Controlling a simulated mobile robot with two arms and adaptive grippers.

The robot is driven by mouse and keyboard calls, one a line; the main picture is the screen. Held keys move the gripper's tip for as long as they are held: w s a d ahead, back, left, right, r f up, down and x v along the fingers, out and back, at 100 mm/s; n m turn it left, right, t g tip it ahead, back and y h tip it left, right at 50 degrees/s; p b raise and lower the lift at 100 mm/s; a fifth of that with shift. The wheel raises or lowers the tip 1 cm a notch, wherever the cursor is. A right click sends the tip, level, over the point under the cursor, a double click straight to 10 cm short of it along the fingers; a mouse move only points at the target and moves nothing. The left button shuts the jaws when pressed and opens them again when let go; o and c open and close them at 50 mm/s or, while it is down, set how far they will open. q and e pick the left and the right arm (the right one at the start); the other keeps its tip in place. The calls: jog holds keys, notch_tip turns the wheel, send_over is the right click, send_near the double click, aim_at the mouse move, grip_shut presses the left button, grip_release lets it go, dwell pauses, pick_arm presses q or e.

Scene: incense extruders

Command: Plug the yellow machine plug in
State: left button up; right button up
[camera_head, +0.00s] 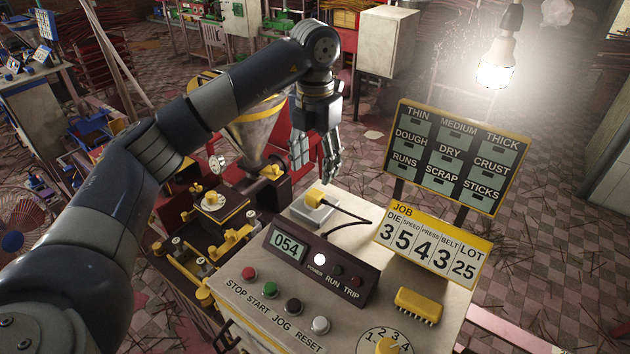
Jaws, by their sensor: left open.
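The yellow plug (315,197) stands on a small pale grey socket block (303,213) at the back edge of the control table. It looks seated in the block, though its prongs are hidden. A black cable runs from there to the right and curls back toward the control panel (317,269). The panel's display reads 054 and its white POWER lamp is lit. My left gripper (331,177) is open and empty, pointing down just above and behind the plug, apparently apart from it. My right gripper is out of view.
The control table (243,293) carries several buttons, a yellow brush (418,306) and a dial (388,344). A job board (430,247) and a label board (455,155) stand right. A machine with a hopper (257,130) stands left, and a lit bulb (496,66) hangs above.

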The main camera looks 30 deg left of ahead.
pick_arm(q)
notch_tip(320, 180, up, 4)
jog(key=shift+f, duration=0.2)
dwell(0.5)
